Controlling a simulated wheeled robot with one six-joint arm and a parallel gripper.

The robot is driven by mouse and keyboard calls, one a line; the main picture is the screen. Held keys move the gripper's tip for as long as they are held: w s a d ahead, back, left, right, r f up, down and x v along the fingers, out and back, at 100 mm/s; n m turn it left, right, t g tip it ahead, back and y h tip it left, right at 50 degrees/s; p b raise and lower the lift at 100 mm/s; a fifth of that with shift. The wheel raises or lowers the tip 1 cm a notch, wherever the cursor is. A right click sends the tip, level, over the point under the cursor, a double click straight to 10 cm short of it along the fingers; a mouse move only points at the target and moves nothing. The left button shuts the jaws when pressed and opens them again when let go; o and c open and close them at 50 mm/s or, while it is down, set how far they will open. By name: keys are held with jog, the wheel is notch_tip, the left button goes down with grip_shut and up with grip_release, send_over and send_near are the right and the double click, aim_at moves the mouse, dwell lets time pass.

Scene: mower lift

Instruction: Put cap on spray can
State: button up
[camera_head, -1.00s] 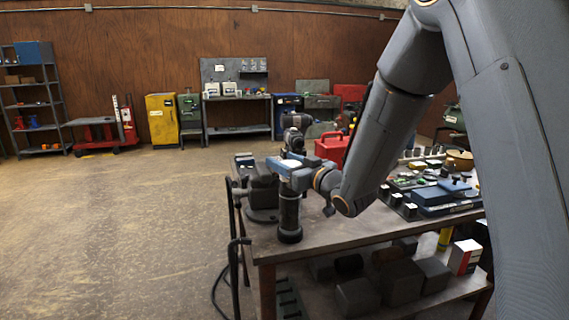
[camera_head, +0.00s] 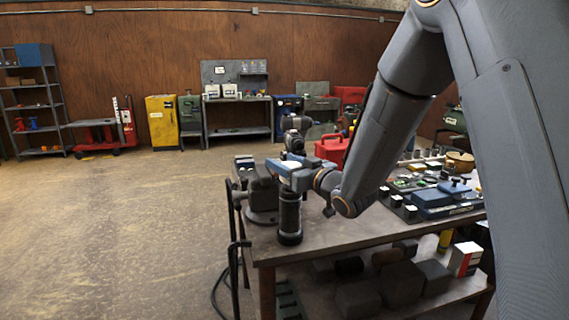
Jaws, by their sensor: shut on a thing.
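A dark cylinder that looks like the spray can (camera_head: 289,222) stands upright near the left front corner of the workbench (camera_head: 345,232). My gripper (camera_head: 284,176) is at the top of this cylinder, reaching in from the right. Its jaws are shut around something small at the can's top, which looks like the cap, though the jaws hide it. I cannot tell whether the cap sits on the can or just above it.
A dark vise (camera_head: 262,196) stands close behind and left of the can. A red toolbox (camera_head: 331,148) and a blue box (camera_head: 432,196) with small parts lie farther back and right. The bench front is clear.

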jog(key=shift+r, duration=0.15)
jog(key=shift+r+p, duration=0.3)
jog(key=shift+r, duration=0.1)
jog(key=shift+r, duration=0.25)
dwell(1.1)
jog(key=o, duration=0.7)
jog(key=shift+o, duration=0.2)
jog(key=shift+s+d, duration=0.1)
jog(key=p+v, duration=0.2)
jog(key=v, duration=0.8)
jog(key=shift+s+d, duration=0.25)
jog(key=shift+s, duration=0.05)
